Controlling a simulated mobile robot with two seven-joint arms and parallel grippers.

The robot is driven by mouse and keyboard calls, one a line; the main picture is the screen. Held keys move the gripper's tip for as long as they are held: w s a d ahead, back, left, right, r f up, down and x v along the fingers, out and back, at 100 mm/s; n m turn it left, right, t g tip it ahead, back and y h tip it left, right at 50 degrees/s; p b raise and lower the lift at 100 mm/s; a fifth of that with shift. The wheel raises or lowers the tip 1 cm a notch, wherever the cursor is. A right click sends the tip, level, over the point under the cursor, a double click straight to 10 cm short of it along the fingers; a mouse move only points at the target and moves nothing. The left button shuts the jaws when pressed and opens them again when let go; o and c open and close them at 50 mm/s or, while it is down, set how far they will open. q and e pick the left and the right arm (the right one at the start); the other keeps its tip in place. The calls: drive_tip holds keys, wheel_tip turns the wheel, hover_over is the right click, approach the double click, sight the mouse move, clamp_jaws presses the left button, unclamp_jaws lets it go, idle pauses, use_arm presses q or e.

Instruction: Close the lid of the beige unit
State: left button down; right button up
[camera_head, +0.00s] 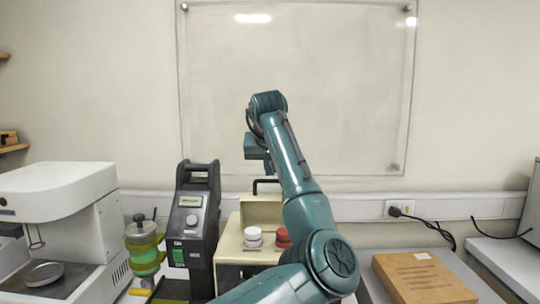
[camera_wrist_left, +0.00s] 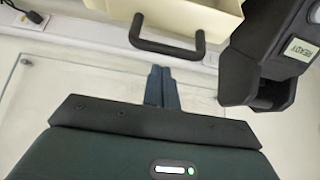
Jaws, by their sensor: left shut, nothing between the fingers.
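The beige unit (camera_head: 231,247) stands on the bench, left of centre in the head view. Its lid (camera_head: 262,209) is raised at the back, with a black handle on its top edge (camera_head: 266,182). The wrist view also shows the beige lid (camera_wrist_left: 190,14) and its black handle (camera_wrist_left: 166,46). My left gripper (camera_head: 268,168) is above the lid, fingers pointing down, close to the handle. In the wrist view its fingers (camera_wrist_left: 161,72) are shut with nothing between them, apart from the handle. My arm hides part of the unit's right side. My right gripper is not in view.
A black-grey device (camera_head: 190,225) stands directly left of the unit. A green-and-silver piece (camera_head: 143,245) and a white machine (camera_head: 60,195) are farther left. A wooden block (camera_head: 422,278) lies at right. Red and white knobs (camera_head: 253,236) sit at the unit. A glass board hangs behind.

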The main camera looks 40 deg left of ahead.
use_arm(q)
drive_tip(key=shift+s+d+f, duration=0.25)
drive_tip(key=shift+s+d, duration=0.2)
drive_tip(key=shift+s, duration=0.1)
drive_tip(key=shift+f, duration=0.1)
